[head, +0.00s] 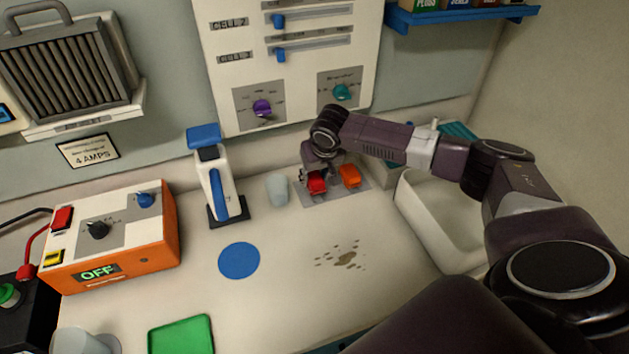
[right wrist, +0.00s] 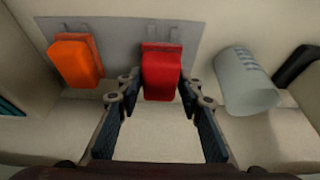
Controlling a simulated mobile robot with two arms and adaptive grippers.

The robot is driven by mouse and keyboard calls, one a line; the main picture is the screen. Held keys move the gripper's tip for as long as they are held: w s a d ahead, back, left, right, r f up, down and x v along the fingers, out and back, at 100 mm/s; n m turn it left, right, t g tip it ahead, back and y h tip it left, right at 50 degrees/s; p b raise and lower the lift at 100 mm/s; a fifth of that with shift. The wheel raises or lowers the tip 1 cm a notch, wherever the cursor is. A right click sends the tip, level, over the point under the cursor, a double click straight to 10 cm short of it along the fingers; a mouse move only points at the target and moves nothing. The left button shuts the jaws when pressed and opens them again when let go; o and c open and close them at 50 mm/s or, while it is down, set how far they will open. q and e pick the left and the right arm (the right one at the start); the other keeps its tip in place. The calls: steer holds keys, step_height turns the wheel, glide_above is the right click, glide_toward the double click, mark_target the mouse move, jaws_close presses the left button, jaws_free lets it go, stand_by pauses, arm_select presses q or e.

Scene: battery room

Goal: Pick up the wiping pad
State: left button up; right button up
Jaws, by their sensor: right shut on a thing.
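A red pad-like block (head: 317,184) is at a grey panel on the back of the counter; it also shows in the right wrist view (right wrist: 161,76). My right gripper (head: 318,174) is at this block, its fingertips (right wrist: 160,92) on either side of it, shut on it. The block's upper end is still against the panel. An orange block (head: 350,176) of similar shape is beside it, to the right in the head view, and is free of the gripper. The pictures do not label either block as the wiping pad. My left gripper is not in view.
A translucent cup (head: 277,188) stands close to the left of the red block. A blue-and-white upright device (head: 222,186) is further left. A white basin (head: 436,220) is at the right. A brown stain (head: 346,258) and blue disc (head: 239,261) lie on the counter.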

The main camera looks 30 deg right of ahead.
mark_target(314, 176)
step_height(314, 176, up, 19)
steer(key=b, duration=0.2)
steer(key=shift+f+b, duration=0.2)
steer(key=shift+b, duration=0.15)
